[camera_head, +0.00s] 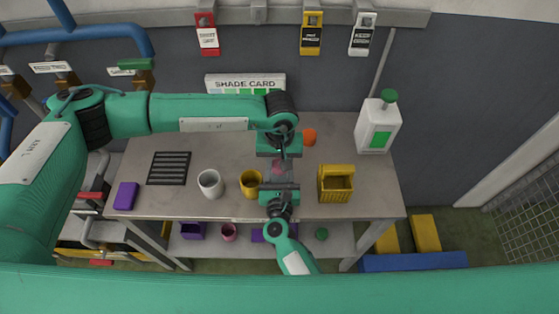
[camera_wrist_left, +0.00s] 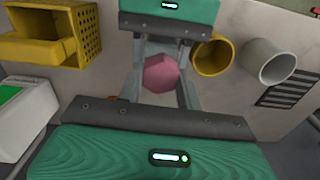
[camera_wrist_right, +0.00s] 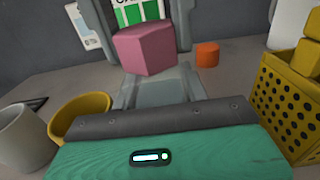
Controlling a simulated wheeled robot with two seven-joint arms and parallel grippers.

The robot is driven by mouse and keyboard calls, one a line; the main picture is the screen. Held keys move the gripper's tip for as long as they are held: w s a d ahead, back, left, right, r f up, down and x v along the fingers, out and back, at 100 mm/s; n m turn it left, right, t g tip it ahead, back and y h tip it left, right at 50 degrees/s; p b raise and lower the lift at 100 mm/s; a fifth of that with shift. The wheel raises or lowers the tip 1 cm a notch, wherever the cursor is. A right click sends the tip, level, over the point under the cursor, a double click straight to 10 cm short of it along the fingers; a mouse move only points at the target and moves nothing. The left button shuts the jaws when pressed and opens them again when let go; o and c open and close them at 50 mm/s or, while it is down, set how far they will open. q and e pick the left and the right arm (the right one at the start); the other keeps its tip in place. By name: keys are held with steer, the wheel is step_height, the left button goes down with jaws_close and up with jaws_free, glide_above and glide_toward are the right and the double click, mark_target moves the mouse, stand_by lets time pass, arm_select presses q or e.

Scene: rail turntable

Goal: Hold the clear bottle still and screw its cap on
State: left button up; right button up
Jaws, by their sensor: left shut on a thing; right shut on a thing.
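A pink faceted cap (camera_head: 277,169) shows between my two grippers above the bench; it also shows in the left wrist view (camera_wrist_left: 160,73) and the right wrist view (camera_wrist_right: 145,48). My left gripper (camera_head: 279,158) comes from the far side and is shut, its fingers on either side of the pink cap. My right gripper (camera_head: 279,187) comes from the near side and is shut, facing the left one, close to the cap. The clear bottle is hard to make out among the grey fingers. I cannot tell how the cap sits on it.
A yellow mug (camera_head: 250,183) and a white mug (camera_head: 210,183) stand left of the grippers. A yellow perforated bin (camera_head: 335,184) stands right, an orange piece (camera_head: 309,136) behind. A white jug (camera_head: 378,125) is at the back right. A black grille (camera_head: 168,168) and purple block (camera_head: 126,196) lie left.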

arm_select(q)
steer(key=m, duration=0.5)
steer(key=shift+m, duration=0.3)
steer(key=m, duration=0.6)
steer(key=o, duration=1.2)
steer(key=shift+c, duration=0.2)
steer(key=shift+o, duration=0.5)
steer(key=shift+r, duration=0.1)
steer(key=shift+r, duration=1.95)
